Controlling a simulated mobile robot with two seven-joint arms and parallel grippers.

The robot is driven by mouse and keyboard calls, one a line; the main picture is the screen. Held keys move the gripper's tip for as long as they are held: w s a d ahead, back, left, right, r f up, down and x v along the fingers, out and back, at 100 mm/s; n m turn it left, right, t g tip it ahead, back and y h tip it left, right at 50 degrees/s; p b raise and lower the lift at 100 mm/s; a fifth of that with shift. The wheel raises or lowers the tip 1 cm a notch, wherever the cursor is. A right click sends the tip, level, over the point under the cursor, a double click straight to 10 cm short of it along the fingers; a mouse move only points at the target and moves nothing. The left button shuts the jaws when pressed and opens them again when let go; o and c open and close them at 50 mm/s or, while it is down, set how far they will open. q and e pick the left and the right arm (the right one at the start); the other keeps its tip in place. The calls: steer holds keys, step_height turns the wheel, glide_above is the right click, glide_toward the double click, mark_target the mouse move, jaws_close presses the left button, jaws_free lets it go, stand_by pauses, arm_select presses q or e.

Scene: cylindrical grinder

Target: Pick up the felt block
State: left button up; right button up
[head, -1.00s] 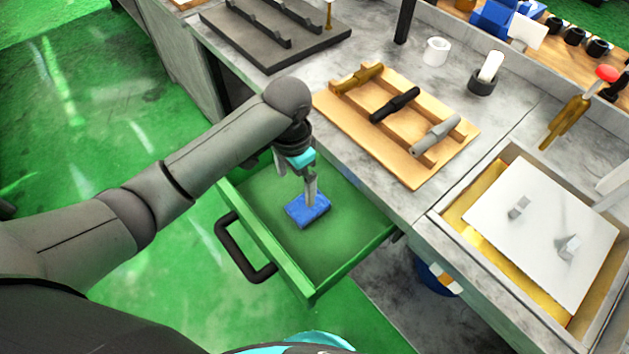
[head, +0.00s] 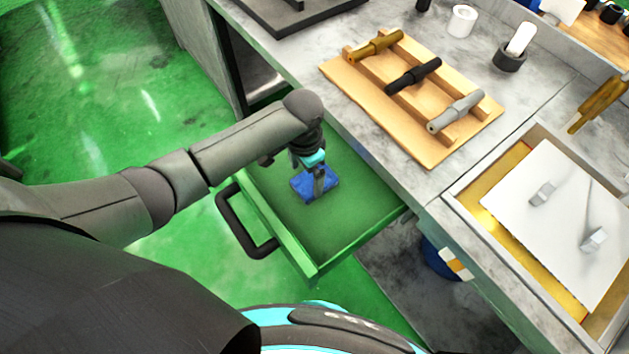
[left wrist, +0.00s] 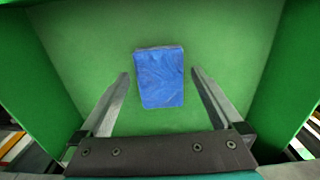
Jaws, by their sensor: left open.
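The felt block (head: 310,187) is a blue rectangular block lying on the floor of the open green drawer (head: 350,221). In the left wrist view the felt block (left wrist: 160,78) lies ahead of and between the two fingers. My left gripper (head: 319,194) is over the block in the head view, with its fingers covering part of it. In the left wrist view my left gripper (left wrist: 159,76) is open, with green drawer floor showing between each finger and the block. Whether the fingertips are at the block's height is hard to tell. My right gripper is not in view.
The drawer's walls enclose the block, and its black handle (head: 243,222) is on the front. A wooden rack (head: 418,134) with several spindle-like parts sits on the grey bench. A white plate (head: 548,222) in a yellow-lined tray is at the right.

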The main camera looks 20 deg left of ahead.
mark_target(305, 185)
arm_select(q)
step_height(305, 185, down, 4)
steer(key=shift+s+r+b, duration=0.1)
steer(key=shift+s+b, duration=0.05)
steer(key=shift+b, duration=0.35)
steer(key=c, duration=1.1)
steer(key=shift+r, duration=0.2)
